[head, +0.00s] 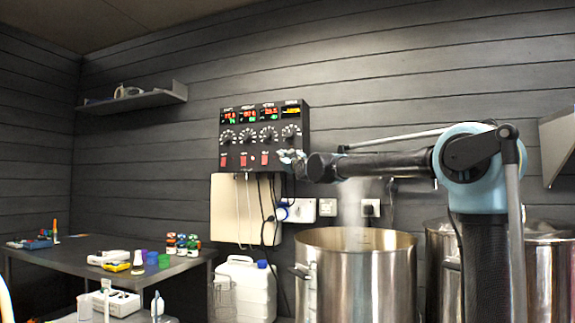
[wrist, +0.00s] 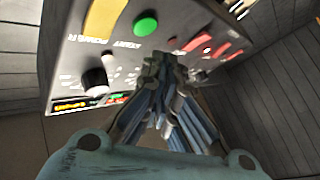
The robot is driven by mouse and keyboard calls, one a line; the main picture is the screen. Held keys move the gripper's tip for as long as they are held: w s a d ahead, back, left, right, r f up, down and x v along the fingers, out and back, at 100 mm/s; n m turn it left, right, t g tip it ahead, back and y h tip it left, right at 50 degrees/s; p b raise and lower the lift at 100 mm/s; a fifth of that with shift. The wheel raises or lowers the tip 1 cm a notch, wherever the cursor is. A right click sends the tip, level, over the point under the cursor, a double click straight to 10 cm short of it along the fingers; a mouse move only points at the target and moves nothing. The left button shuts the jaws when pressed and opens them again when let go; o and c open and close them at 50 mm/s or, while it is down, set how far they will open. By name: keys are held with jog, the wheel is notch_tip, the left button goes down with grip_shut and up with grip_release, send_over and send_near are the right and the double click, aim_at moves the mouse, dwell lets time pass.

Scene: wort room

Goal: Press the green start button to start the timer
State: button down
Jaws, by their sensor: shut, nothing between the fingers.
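The green start button (wrist: 146,24) is a round button on the face of the black control panel (head: 255,150). In the wrist view the panel appears upside down, with START lettering beside the button. My gripper (wrist: 168,58) is shut and empty. Its fingertips appear just below and slightly right of the button in that view; I cannot tell whether they touch the panel. In the head view my gripper (head: 292,157) is in front of the panel's lower right corner and hides the button there. A yellow timer display (head: 293,112) is lit at the panel's top right.
Red switches (wrist: 197,43) and a black knob (wrist: 95,79) sit near the fingers. A steel pot (head: 357,275) stands open below my arm, with vapour above it. A table (head: 60,263) with small items is at the left. Cables hang beneath the panel.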

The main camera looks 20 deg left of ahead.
jog(key=shift+s+a, duration=0.15)
jog(key=shift+s, duration=1.45)
